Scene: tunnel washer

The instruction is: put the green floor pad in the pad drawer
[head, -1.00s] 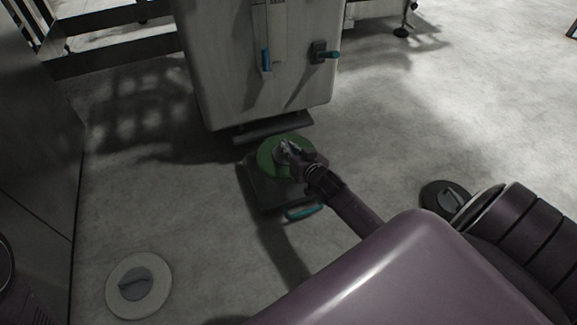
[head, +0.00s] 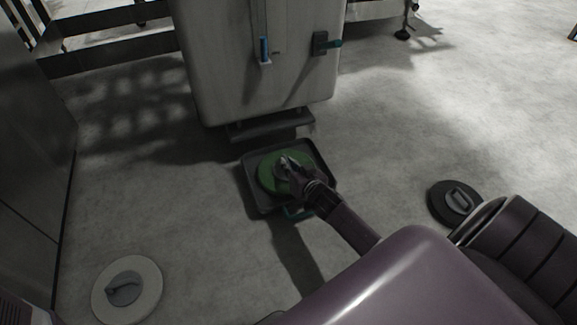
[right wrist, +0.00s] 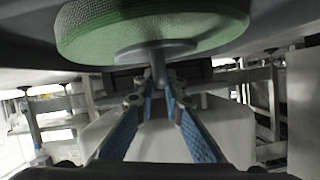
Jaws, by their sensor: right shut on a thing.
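The green floor pad (head: 270,180) is a round disc with a grey grip on top. In the head view it lies within the outline of the pad drawer (head: 257,203), a dark shallow open tray with a teal handle, low in front of the machine. I cannot tell whether the pad touches the drawer's floor. My right gripper (head: 287,168) is shut on the pad's grip. The right wrist view shows the green pad (right wrist: 150,30) with the blue-lined fingers (right wrist: 162,100) closed at its grey stem. My left gripper is not in view.
A white pad (head: 103,293) lies on the floor at lower left and a black pad (head: 440,205) at right. The pale machine cabinet (head: 225,85) stands behind the drawer, with a blue handle and a teal-tipped lever. Open floor lies around the drawer.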

